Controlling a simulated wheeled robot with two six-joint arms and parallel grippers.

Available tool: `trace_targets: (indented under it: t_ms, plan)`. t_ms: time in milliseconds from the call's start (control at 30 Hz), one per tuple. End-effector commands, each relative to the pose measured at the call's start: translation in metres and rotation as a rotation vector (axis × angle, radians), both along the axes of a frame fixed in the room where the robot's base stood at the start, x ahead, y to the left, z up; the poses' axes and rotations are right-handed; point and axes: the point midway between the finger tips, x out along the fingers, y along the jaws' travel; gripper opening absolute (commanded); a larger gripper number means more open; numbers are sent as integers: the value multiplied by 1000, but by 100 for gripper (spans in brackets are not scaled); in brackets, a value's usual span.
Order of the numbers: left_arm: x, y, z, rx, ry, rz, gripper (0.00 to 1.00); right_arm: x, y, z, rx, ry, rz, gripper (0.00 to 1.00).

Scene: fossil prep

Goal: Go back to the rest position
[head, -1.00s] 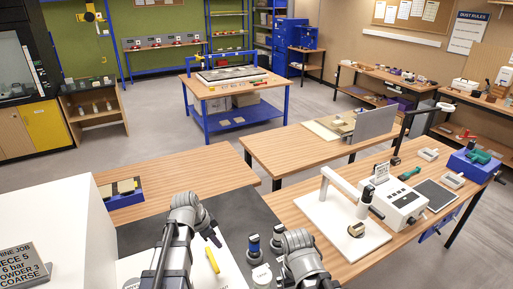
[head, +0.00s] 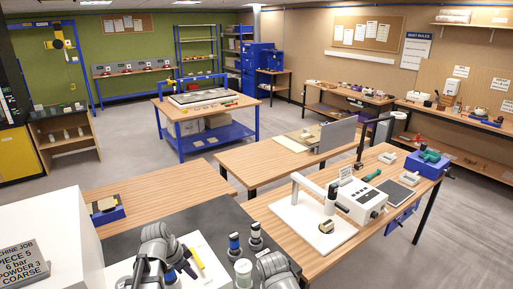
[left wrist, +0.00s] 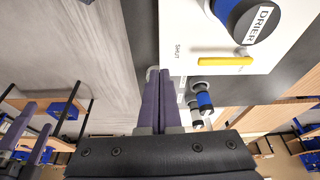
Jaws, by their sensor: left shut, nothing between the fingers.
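My left gripper (head: 184,269) is low in the head view, pointing down beside a white panel with a yellow lever (head: 196,258). In the left wrist view its two dark fingers (left wrist: 165,100) lie together with nothing between them. The yellow lever (left wrist: 225,61) and a round blue and black knob marked DRIER (left wrist: 255,22) sit on the white panel there, beyond and to the right of the fingers. The fingers look apart from the lever. My right arm shows at the bottom of the head view, but its gripper is out of the picture.
Blue-banded bottles (head: 235,246) and a pale jar (head: 243,272) stand between my arms. A white box with a sign (head: 25,264) is at left. A blue tray (head: 108,215) lies on the wooden table. Open floor (head: 110,166) lies beyond.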

Motion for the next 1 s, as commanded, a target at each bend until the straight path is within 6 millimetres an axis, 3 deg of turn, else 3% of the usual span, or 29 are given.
trace_targets:
  t_ms: [333, 567, 767, 1000]
  plan:
    - [-14, -24, -29, 16, 58, 48, 0, 0, 0, -26, -1, -1, 2, 100]
    - [-33, -51, -63, 45, 121, 111, 0, 0, 0, -57, 0, -1, 5, 100]
    - [-60, -83, -107, 96, 192, 204, 0, 0, 0, -97, -1, -2, 8, 100]
    - [-112, -127, -179, 217, 268, 397, 0, 1, 0, -167, -1, -2, 15, 100]
